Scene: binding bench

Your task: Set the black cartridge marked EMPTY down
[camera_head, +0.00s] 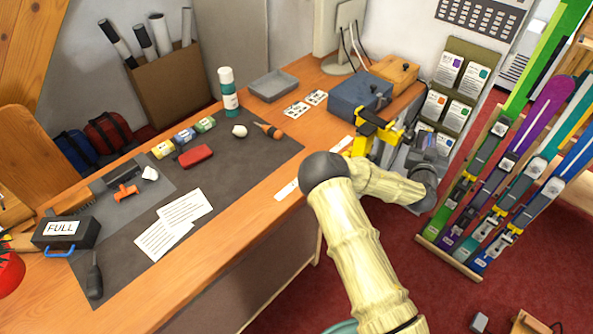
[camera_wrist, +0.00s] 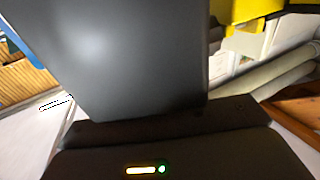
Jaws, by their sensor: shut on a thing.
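My gripper (camera_head: 380,130), with yellow parts, is at the right end of the bench, in front of a blue-grey box. It is shut on a dark, flat-faced thing, taken to be the black cartridge (camera_wrist: 120,60), which fills much of the wrist view. No EMPTY mark shows on the side I see, and the head view hardly shows the held thing. I cannot tell whether it touches anything below. Another black cartridge (camera_head: 66,233), marked FULL and with a blue handle, sits at the left end of the bench.
The blue-grey box (camera_head: 360,97) and a wooden box (camera_head: 395,70) stand close to my gripper. A grey tray (camera_head: 273,86) and small cards lie to their left. A ski rack (camera_head: 450,262) stands at right.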

